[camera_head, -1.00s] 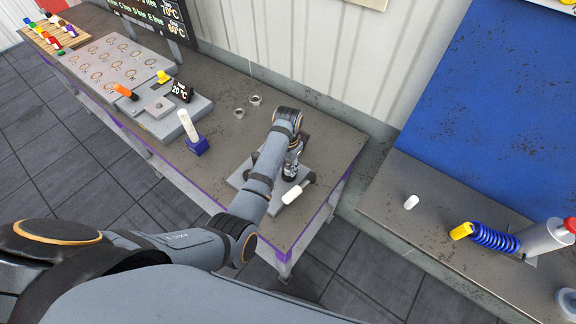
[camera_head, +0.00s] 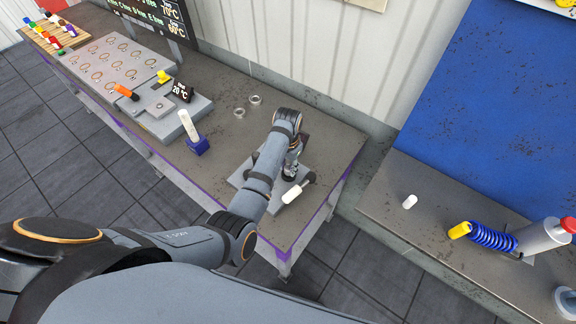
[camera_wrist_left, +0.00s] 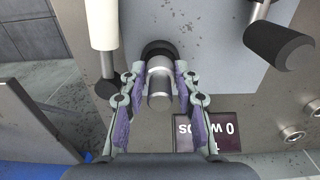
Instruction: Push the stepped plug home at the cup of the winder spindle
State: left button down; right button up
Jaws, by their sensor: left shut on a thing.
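My left gripper (camera_wrist_left: 157,95) is shut on a shiny metal cylinder, the stepped plug (camera_wrist_left: 159,88), with one purple-padded finger on each side. The plug's far end is against a dark round collar (camera_wrist_left: 158,49), which looks like the spindle's cup, over a grey plate (camera_wrist_left: 205,35). The seam between them is too small to tell how deep the plug sits. In the head view my left gripper (camera_head: 292,168) is over the grey base plate (camera_head: 238,178) at the bench's near right end, and my arm partly hides the winder. My right gripper is not in view.
A white handle (camera_wrist_left: 103,25) and a black knob (camera_wrist_left: 278,45) stand close to the gripper. A small dark display (camera_wrist_left: 208,131) is near the right finger. Two metal rings (camera_head: 247,105) lie on the bench behind. A blue block with a white rod (camera_head: 188,125) stands left.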

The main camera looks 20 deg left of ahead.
pick_arm(q)
jog(key=shift+f, duration=0.3)
jog(key=shift+f+b, duration=0.4)
jog(key=shift+f, duration=0.35)
jog(key=c, duration=0.9)
grip_release()
jog(key=shift+r, duration=0.1)
notch_tip(320, 180, up, 12)
